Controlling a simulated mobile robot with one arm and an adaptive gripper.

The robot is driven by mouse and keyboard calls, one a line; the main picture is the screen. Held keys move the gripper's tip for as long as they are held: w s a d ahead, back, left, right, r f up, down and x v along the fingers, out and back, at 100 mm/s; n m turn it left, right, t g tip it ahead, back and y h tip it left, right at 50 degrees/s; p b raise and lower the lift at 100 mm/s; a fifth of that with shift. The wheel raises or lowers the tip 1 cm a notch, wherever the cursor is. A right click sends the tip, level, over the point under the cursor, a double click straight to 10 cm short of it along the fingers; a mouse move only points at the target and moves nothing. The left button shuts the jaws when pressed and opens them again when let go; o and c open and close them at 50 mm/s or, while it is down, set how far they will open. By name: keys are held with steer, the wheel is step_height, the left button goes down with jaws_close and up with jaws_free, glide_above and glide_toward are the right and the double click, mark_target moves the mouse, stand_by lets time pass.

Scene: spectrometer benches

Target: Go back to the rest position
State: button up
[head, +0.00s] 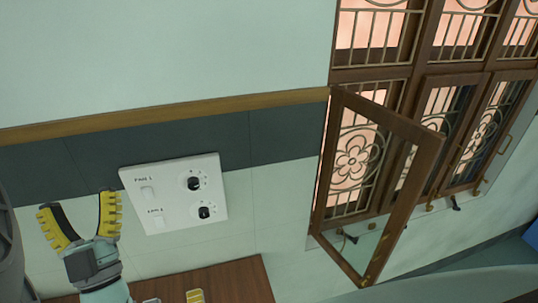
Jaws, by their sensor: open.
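My gripper (80,222) is at the lower left of the head view. Its two yellow and black fingers are spread apart and point up, with nothing between them. It is in front of the pale tiled wall, to the left of a white switch panel (180,222). The panel carries two black knobs and two white switches. A gap shows in the picture between the right finger and the panel; I cannot tell the depth between them.
A brown wooden surface (235,283) lies below the panel, with a small yellow item (195,296) at its edge. On the right, a barred wooden window (440,125) has one glazed sash (425,160) swung open into the room. A blue object (532,238) shows at the right edge.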

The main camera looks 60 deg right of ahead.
steer(key=shift+a+r, duration=0.25)
steer(key=shift+a, duration=0.05)
